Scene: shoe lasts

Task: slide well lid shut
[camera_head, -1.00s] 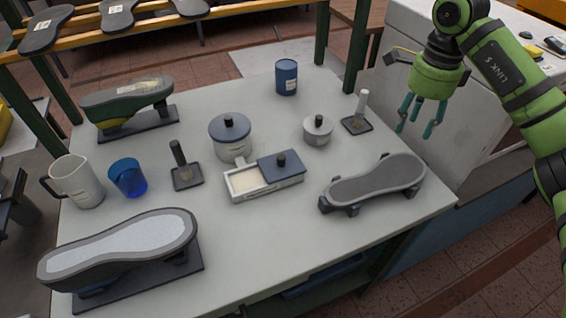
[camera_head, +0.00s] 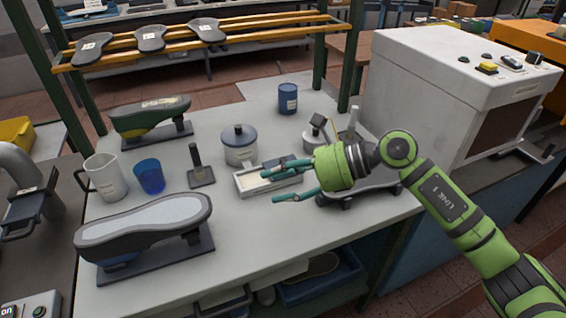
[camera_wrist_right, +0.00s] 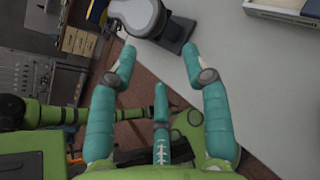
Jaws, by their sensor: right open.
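The well (camera_head: 243,188) is a low whitish box in the middle of the table in the head view. Its left part is open and shows pale contents. Whether a finger touches the lid cannot be told. In the right wrist view the gripper (camera_wrist_right: 160,62) is open with nothing between its fingers. My left gripper is not in view.
A shoe last (camera_head: 370,182) lies partly under my right arm. Another last (camera_head: 145,220) stands front left. The table's front middle is clear.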

